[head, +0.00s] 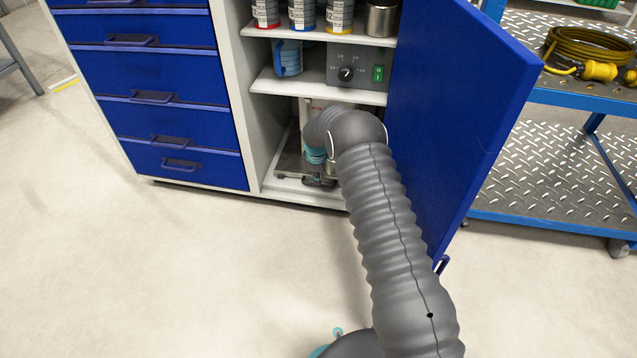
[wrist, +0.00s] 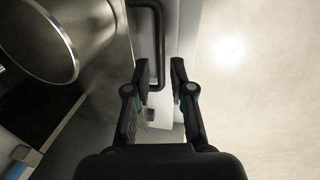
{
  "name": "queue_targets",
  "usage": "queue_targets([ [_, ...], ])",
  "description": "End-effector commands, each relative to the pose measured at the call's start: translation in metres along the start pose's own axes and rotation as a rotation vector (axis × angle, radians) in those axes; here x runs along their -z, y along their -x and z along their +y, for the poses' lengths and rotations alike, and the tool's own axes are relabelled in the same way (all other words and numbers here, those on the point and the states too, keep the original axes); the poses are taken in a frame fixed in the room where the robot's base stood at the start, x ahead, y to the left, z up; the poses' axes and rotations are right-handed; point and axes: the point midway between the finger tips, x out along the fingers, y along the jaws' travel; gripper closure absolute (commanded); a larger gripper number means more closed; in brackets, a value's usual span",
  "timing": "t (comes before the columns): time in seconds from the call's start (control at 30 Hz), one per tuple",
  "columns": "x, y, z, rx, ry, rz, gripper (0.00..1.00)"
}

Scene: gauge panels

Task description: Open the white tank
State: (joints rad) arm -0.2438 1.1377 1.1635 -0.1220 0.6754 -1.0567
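No white tank can be told with certainty; a narrow white upright part (head: 312,104) shows above my wrist on the cabinet's bottom level, partly hidden by my arm. A tray (head: 290,172) there has a black handle (head: 320,182) at its front. In the wrist view a black bar handle (wrist: 160,40) stands beside a pale panel and reaches down between my fingertips. My gripper (wrist: 160,68) is open around its end, with gaps showing; contact cannot be told. A metal cylinder (wrist: 42,40) is to the left.
The blue cabinet door (head: 455,110) stands open right of my arm. Blue drawers (head: 150,95) are to the left. A cart (head: 550,160) stands at right. The front floor is clear.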

Motion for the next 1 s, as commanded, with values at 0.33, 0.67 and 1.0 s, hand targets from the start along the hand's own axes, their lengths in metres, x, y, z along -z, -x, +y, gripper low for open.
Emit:
queue_targets([
  [0.33,0.0,-0.033,0.0,-0.001,0.0,0.0,0.77],
  [0.67,0.0,-0.034,0.0,-0.001,0.0,0.0,0.85],
  [1.0,0.0,-0.034,0.0,0.0,0.0,0.0,1.0],
])
